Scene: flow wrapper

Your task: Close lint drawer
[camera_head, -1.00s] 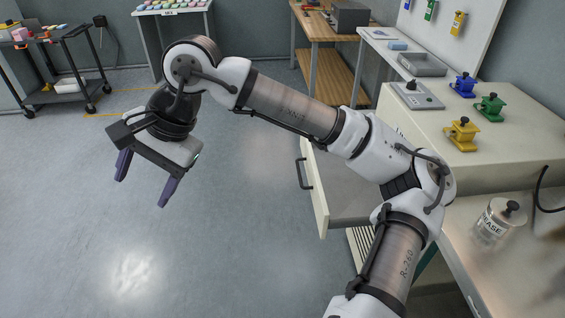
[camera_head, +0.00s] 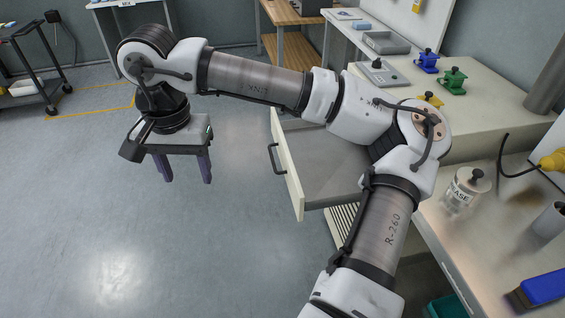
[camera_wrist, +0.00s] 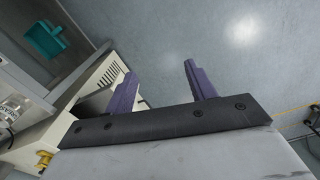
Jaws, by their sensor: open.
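The lint drawer (camera_head: 287,168) is pulled out from the cream machine, with a pale front, a dark bar handle (camera_head: 273,158) and a grey inside. My arm passes over it and hides part of it. My gripper (camera_head: 188,180) is open and empty, pointing down over the floor to the left of the drawer front, apart from it. In the wrist view the two purple fingers (camera_wrist: 158,85) stand wide apart with nothing between them. The cream machine shows behind the left finger there; the drawer is hard to make out.
The cream machine top (camera_head: 487,112) holds blue, green and yellow clamp-like pieces. A jar marked with partly hidden lettering (camera_head: 465,190) and a blue-handled tool (camera_head: 540,290) are on the counter at right. A wooden bench (camera_head: 292,38) stands behind. The floor left of the drawer is clear.

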